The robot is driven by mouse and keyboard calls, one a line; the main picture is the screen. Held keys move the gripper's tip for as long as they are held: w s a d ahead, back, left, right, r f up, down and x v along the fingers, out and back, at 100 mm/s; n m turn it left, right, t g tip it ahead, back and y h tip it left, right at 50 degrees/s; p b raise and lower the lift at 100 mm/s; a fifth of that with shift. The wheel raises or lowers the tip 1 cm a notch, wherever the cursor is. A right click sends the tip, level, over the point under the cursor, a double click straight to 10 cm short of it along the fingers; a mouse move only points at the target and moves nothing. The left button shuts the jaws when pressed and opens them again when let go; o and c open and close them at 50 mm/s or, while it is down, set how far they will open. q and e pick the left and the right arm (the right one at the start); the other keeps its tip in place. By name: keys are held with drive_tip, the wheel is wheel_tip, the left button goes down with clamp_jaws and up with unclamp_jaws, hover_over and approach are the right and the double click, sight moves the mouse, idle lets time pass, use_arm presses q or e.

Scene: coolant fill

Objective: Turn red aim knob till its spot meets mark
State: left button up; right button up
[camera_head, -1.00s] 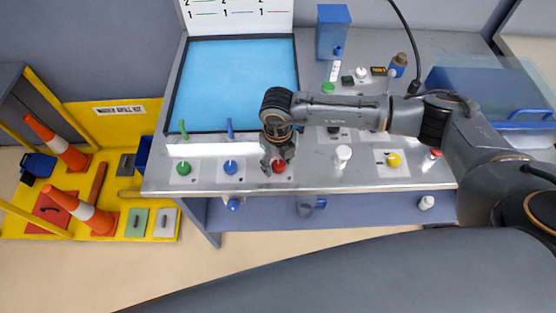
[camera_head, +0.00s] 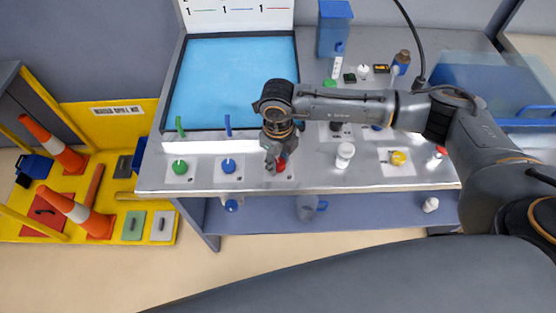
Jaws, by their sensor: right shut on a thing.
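The red aim knob (camera_head: 281,164) sits on a pale plate at the front of the grey bench, right of the blue knob (camera_head: 228,166) and the green knob (camera_head: 180,167). My right gripper (camera_head: 275,163) points down and is shut on the red knob, covering much of it. The knob's spot and its mark are too small or hidden to tell. The blue tray area (camera_head: 234,83) lies behind the knobs. The white board (camera_head: 240,14) at the back shows green, blue and red lines with numbers. My left gripper is not in view.
White bottle (camera_head: 345,154) and yellow knob (camera_head: 398,158) stand right of my gripper. Green lever (camera_head: 180,126) and blue lever (camera_head: 228,124) rise behind the knobs. A blue box (camera_head: 334,30) stands at the back. Orange cones (camera_head: 78,212) are on the yellow spill station left.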

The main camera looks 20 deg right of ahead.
sight(278, 162)
drive_tip(key=o, duration=1.2)
drive_tip(key=shift+c, duration=0.2)
wheel_tip(278, 162, up, 12)
drive_tip(key=shift+a, duration=0.1)
